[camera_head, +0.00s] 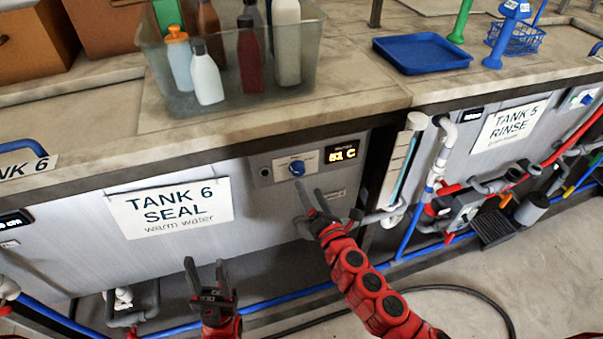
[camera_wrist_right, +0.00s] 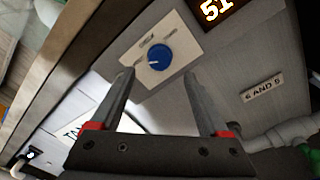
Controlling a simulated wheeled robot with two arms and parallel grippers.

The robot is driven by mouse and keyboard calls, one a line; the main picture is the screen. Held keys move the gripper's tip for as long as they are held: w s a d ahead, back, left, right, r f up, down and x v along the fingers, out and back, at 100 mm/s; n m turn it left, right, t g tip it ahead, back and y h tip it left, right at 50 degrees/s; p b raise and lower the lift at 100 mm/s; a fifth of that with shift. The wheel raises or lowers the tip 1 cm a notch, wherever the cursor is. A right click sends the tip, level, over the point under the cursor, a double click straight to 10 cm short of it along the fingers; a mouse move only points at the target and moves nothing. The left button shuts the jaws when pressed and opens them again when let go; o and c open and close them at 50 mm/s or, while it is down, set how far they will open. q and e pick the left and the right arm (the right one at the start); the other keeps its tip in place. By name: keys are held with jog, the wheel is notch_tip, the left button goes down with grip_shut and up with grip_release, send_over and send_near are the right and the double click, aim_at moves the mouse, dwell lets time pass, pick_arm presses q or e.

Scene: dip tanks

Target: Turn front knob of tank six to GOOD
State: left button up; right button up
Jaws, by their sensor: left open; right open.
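The blue front knob (camera_head: 297,168) sits on a light plate on tank six's control panel, left of a lit display (camera_head: 343,153). In the right wrist view, the knob (camera_wrist_right: 159,57) shows a white pointer mark toward its left; the labels around it are too small to read. My right gripper (camera_head: 309,190) is open just below the knob, its fingers pointing at the panel. In the wrist view its fingertips (camera_wrist_right: 160,78) are spread, with the knob beyond and between them, apparently not gripped. My left gripper (camera_head: 205,268) is open and empty, low before the tank six sign (camera_head: 170,207).
A clear bin of bottles (camera_head: 235,80) stands on the counter above. A blue tray (camera_head: 422,53) lies to its right. Pipes (camera_head: 440,150) and a vertical gauge (camera_head: 400,165) stand right of the panel. A blue pipe (camera_head: 290,302) runs low along the tank front.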

aim_at(300, 173)
jog(key=x, duration=0.7)
jog(key=shift+p, duration=0.4)
jog(key=shift+c, duration=0.2)
grip_shut()
